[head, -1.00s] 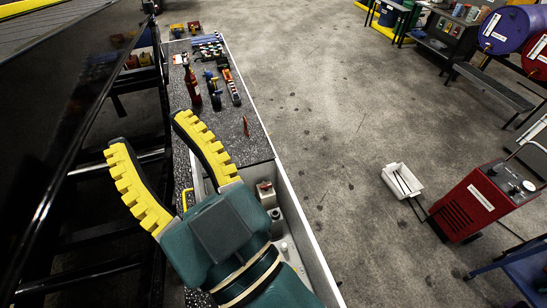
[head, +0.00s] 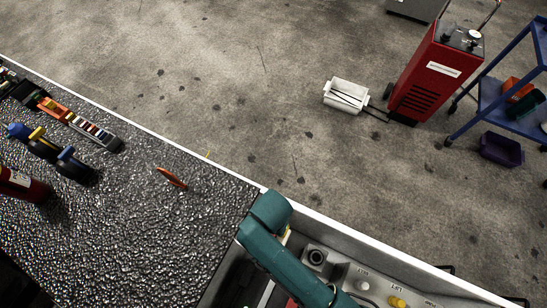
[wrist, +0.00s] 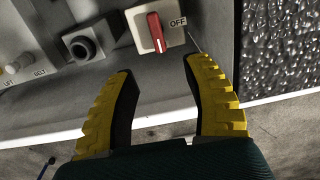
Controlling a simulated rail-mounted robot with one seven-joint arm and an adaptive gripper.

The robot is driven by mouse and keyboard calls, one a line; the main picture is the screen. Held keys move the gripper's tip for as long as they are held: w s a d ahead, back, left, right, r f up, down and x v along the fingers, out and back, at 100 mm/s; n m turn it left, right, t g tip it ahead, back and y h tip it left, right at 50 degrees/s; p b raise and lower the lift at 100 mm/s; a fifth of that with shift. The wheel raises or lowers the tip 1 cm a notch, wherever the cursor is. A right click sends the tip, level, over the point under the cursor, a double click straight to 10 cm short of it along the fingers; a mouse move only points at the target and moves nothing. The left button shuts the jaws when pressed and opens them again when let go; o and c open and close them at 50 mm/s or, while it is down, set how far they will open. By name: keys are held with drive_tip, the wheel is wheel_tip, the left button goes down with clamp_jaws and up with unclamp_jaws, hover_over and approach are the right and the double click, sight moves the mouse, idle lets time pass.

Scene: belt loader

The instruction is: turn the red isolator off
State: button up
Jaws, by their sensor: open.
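The red isolator (wrist: 156,32) is a red handle on a pale square plate, seen near the top middle of the wrist view. Its handle stands nearly upright in the picture, and the word OFF is printed to its right. My gripper (wrist: 158,65) is open and empty, its two yellow-ridged fingers spread below the plate in that view. The handle lies beyond the gap between the fingertips, and I see no contact.
A black round socket (wrist: 82,47) sits left of the isolator, with LIFT and BELT controls farther left. A dark textured worktop (head: 130,220) adjoins the panel and holds tools. A red cart (head: 437,75) and a white tray (head: 347,96) stand on the open floor.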

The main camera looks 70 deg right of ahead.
drive_tip(key=f+b, duration=0.2)
drive_tip(key=f, duration=0.6)
drive_tip(key=f+b, duration=0.2)
drive_tip(key=f, duration=0.6)
drive_tip(key=shift+s+f+b, duration=0.2)
drive_tip(key=shift+f+b, duration=0.15)
clamp_jaws()
